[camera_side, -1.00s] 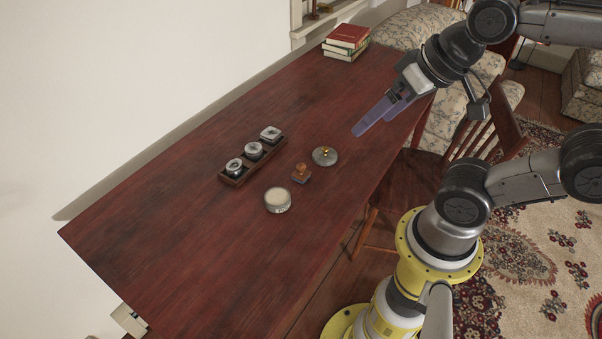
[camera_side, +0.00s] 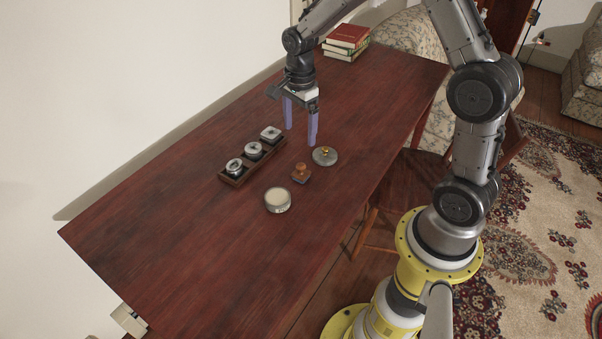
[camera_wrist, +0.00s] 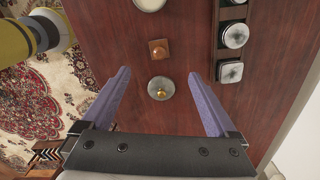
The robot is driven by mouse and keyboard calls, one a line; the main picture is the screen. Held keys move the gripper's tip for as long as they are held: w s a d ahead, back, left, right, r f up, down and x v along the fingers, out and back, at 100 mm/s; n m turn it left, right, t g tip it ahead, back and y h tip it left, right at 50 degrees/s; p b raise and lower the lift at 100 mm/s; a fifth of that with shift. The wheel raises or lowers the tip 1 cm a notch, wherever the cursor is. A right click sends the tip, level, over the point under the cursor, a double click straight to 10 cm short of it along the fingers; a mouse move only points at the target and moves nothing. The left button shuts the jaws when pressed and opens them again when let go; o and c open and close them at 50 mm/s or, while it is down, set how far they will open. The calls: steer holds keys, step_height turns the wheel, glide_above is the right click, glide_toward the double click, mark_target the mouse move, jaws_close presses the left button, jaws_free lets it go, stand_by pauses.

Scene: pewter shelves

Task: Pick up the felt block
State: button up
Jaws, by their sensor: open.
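My gripper (camera_side: 300,137) is open and empty, pointing down above the table, behind the block in the side view. Its two purple fingers also frame the wrist view (camera_wrist: 160,74).
A round grey lid with a brass knob (camera_side: 324,157) lies close to the block, on its right. A round tin with a pale top (camera_side: 277,199) stands on its other side. A dark tray (camera_side: 263,166) with three small tins is to the left. Books (camera_side: 346,42) lie at the far end.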

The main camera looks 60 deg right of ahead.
glide_above(301, 164)
steer(key=f, duration=0.8)
steer(key=shift+s+a, duration=0.2)
steer(key=shift+w+d+f, duration=0.1)
steer(key=shift+f, duration=1.5)
steer(key=shift+w+d+f, duration=0.1)
steer(key=shift+f, duration=1.45)
steer(key=shift+c, duration=0.3)
steer(key=c, duration=1.4)
